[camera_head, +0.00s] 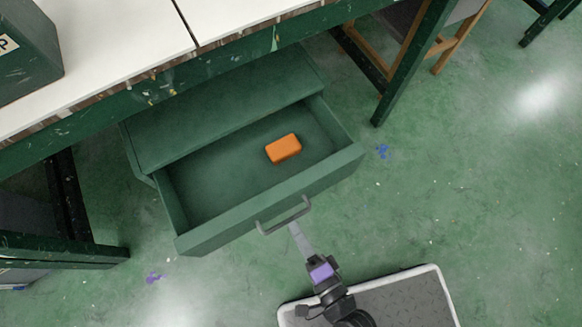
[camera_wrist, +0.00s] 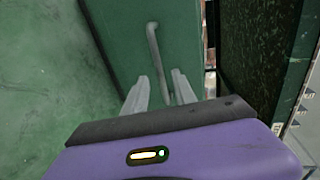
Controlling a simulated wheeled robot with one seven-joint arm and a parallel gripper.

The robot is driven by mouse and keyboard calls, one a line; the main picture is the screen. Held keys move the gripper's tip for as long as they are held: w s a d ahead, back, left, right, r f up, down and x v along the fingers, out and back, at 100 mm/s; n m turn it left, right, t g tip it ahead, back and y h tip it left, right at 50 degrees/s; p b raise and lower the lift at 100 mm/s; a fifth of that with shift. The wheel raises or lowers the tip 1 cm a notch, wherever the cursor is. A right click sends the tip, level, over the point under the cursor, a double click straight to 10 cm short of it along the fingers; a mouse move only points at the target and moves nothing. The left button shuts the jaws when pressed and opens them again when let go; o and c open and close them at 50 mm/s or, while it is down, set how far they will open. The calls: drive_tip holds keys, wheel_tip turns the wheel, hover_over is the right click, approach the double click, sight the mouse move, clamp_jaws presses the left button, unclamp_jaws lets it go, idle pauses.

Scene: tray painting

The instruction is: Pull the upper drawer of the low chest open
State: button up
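The low chest (camera_head: 225,108) is dark green and stands partly under the table. Its upper drawer (camera_head: 218,227) is pulled well out, with the inside showing. An orange block (camera_head: 284,148) lies on the drawer floor. The drawer's grey bar handle (camera_head: 285,216) is on its front; it also shows in the wrist view (camera_wrist: 154,50). My gripper (camera_head: 296,228) is at the handle. In the wrist view its fingers (camera_wrist: 160,77) are apart, with the handle bar between them and a gap on either side. Whether a finger touches the bar cannot be told.
A white-topped table (camera_head: 110,45) with a dark green frame stands over the chest's back. Its leg (camera_head: 412,70) is right of the chest, near a wooden chair (camera_head: 459,40). A green box (camera_head: 25,55) sits on the table. The green floor (camera_head: 470,190) at right is clear.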

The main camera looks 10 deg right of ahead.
drive_tip(key=v, duration=0.3)
drive_tip(key=shift+s, duration=0.1)
idle(0.5)
wheel_tip(320, 180, up, 12)
drive_tip(key=d+n+y, duration=0.1)
drive_tip(key=d+n, duration=0.1)
drive_tip(key=n, duration=0.8)
drive_tip(key=s+d+r+n+h, duration=0.2)
drive_tip(key=d+r+n+h, duration=0.1)
drive_tip(key=d+r, duration=0.3)
drive_tip(key=s+d+r+n+h, duration=0.2)
drive_tip(key=s+d+r, duration=0.1)
drive_tip(key=d+r, duration=0.3)
wheel_tip(320, 180, up, 30)
drive_tip(key=p, duration=3)
drive_tip(key=shift+d, duration=0.3)
